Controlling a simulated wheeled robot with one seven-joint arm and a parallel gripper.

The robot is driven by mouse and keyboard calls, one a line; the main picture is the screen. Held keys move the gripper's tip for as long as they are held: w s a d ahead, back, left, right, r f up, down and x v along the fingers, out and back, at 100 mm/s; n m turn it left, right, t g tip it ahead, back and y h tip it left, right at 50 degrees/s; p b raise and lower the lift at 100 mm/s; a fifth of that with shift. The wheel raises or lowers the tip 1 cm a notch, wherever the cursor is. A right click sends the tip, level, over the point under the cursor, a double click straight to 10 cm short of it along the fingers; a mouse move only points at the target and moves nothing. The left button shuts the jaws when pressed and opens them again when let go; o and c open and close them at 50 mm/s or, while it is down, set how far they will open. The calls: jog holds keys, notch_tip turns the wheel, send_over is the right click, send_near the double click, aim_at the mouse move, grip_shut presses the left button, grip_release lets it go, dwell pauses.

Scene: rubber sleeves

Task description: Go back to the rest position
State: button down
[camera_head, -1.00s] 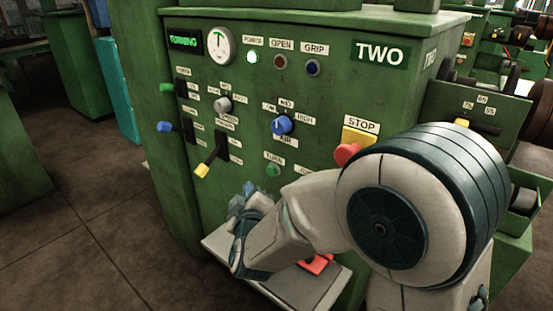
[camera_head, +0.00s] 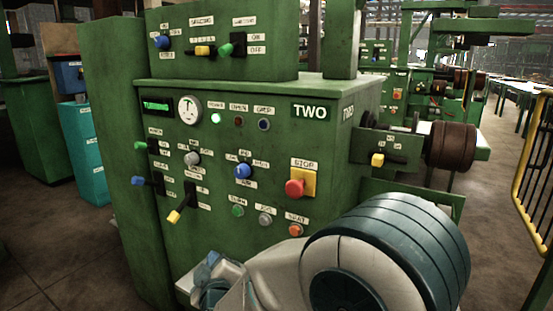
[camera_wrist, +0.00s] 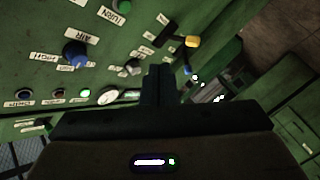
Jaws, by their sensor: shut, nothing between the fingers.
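My gripper (camera_wrist: 158,72) shows in the wrist view with its dark fingers together and nothing between them. It is in front of the green control panel of the machine marked TWO (camera_head: 215,255). In the head view my folded arm fills the lower right, and the gripper end is low, partly cut off by the bottom edge. The panel carries a red STOP button (camera_head: 295,188) on a yellow plate, a blue AIR knob (camera_head: 243,171), a yellow-tipped lever (camera_head: 174,215) and a lit green lamp (camera_head: 216,118). Whether the fingers touch the panel cannot be told.
A dark roller (camera_head: 451,146) sticks out on the right, and a yellow railing (camera_head: 535,160) stands at the far right. Open floor (camera_head: 60,245) lies to the left.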

jog(key=s+d+r+m+g+p, duration=0.4)
jog(key=d+r+m+g+p, duration=0.15)
jog(key=d+r+p, duration=0.8)
jog(key=s+d+r+m+g+h+p, duration=0.2)
jog(key=s+d+r+m+g+p, duration=0.1)
jog(key=s+d, duration=0.5)
jog(key=s+d+r+m+g+h+p, duration=0.2)
jog(key=s+d+r+m+g+p, duration=0.2)
jog(key=s+d+r+p, duration=0.3)
jog(key=shift+s+d+r+g+h+p, duration=0.35)
jog(key=shift+s+d+r+p, duration=0.1)
jog(key=shift+s+p, duration=0.75)
jog(key=shift+w, duration=0.1)
dwell(3.8)
